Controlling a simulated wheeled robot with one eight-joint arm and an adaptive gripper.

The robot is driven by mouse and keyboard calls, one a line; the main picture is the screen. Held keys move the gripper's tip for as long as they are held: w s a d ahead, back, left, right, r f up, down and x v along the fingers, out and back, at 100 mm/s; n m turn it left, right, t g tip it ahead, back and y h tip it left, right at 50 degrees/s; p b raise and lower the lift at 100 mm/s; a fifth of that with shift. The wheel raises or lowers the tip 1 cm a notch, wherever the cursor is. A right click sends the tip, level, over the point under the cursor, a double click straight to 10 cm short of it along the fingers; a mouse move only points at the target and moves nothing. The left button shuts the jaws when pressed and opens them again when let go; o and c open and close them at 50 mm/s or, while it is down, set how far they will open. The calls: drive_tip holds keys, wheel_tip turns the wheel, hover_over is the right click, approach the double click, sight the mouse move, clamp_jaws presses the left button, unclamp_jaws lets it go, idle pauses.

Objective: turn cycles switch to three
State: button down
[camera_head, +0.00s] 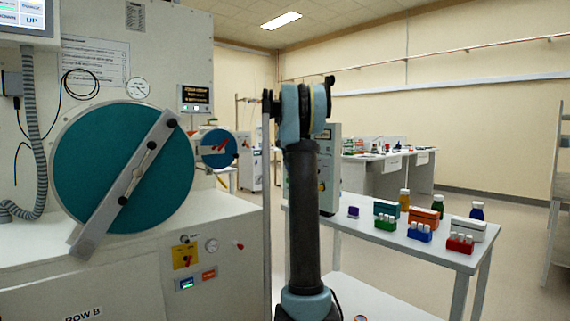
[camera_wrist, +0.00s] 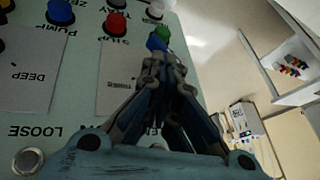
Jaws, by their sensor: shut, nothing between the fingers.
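My gripper (camera_wrist: 163,58) is shut and empty over the panel's right edge. Its fingertips overlap the view of a small blue knob or button (camera_wrist: 156,42), with a green button (camera_wrist: 163,33) just beyond. I cannot tell whether the fingertips touch either one. The fingers hide part of the panel. No switch clearly marked for cycles can be made out, so its setting cannot be told. In the head view my gripper is hidden behind the arm.
A red button (camera_wrist: 115,24) and a blue button (camera_wrist: 60,12) stand out from the panel. In the head view, a large machine with a round teal door (camera_head: 95,165) is on the left. A white table (camera_head: 440,252) with racks and bottles is on the right.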

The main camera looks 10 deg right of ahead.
drive_tip(key=shift+r, duration=0.1)
drive_tip(key=shift+d+r, duration=0.1)
drive_tip(key=shift+r, duration=0.65)
